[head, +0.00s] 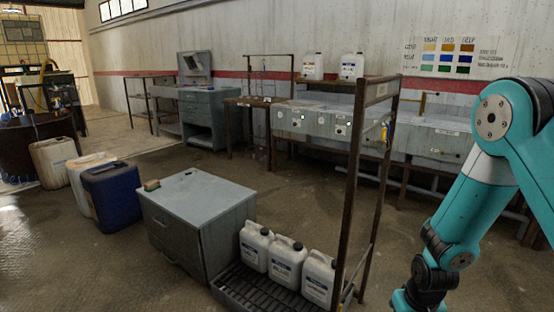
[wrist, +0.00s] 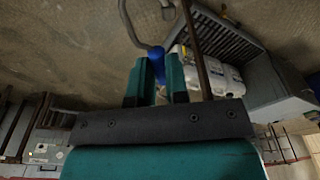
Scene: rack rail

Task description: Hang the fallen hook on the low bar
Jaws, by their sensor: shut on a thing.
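In the wrist view my gripper (wrist: 157,75) is shut on the blue grip of a hook (wrist: 157,62). The hook's grey curved rod (wrist: 131,28) extends beyond the fingertips and bends away to the upper left. The hook appears clear of the bars. A rusty post of the rack (wrist: 196,50) runs just right of the fingers. In the head view the rack (head: 352,190) stands right of centre, with a top bar (head: 379,89) and a lower crosspiece (head: 358,272) between its posts. I cannot tell for sure which is the low bar. My gripper is below the head view.
White jugs (head: 287,262) stand on a black slatted tray (head: 245,290) beside the rack; they also show in the wrist view (wrist: 222,75). A grey cabinet (head: 198,195) stands left of them. Blue (head: 110,195) and white canisters (head: 55,160) stand farther left. Open floor lies behind the cabinet.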

